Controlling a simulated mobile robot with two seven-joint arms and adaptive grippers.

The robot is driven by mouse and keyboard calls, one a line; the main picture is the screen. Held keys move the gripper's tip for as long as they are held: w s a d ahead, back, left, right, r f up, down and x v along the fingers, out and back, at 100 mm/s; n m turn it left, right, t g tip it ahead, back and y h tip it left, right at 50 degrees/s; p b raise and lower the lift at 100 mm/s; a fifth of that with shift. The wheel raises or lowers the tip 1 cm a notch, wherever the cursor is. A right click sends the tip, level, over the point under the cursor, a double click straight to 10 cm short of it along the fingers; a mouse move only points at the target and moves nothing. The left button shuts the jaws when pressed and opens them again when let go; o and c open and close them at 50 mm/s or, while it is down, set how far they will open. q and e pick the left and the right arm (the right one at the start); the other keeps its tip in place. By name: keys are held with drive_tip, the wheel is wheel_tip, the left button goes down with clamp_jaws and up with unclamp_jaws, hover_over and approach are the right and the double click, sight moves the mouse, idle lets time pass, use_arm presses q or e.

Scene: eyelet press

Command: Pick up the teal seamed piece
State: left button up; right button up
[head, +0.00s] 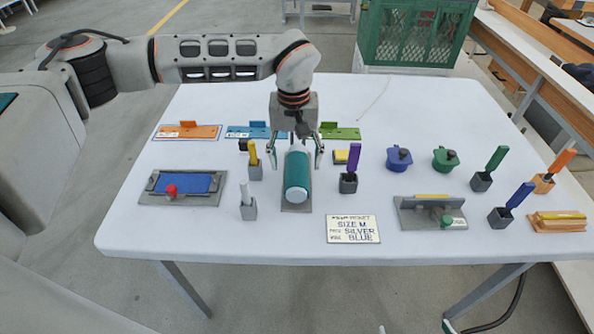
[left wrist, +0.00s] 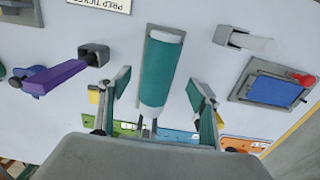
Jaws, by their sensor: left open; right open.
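The teal seamed piece (head: 297,172) is a teal cylinder with white ends, lying lengthwise on a grey stand (head: 296,207) near the table's middle. It also shows in the left wrist view (left wrist: 158,75). I cannot make out its seam. My left gripper (head: 296,165) is open above the far part of the piece, with one finger on each side. In the left wrist view, gaps show between the piece and both fingers (left wrist: 158,95). Only what look like the fingertips of my right gripper (head: 414,327) show at the bottom edge of the head view, apart from each other.
A purple-handled tool in a holder (head: 349,184) stands right of the piece. Yellow (head: 255,172) and white (head: 248,208) tools stand left. A blue-topped tray (head: 182,187) lies further left. A ticket card (head: 353,229) lies in front. Blue (head: 398,160) and green (head: 446,160) pots sit right.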

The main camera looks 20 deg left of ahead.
sight(297, 166)
use_arm(q)
drive_tip(key=f, duration=0.2)
drive_tip(key=w+f, duration=0.1)
drive_tip(key=f, duration=0.1)
drive_tip(key=shift+f, duration=0.45)
drive_tip(key=c, duration=1.1)
drive_tip(key=shift+c, duration=0.2)
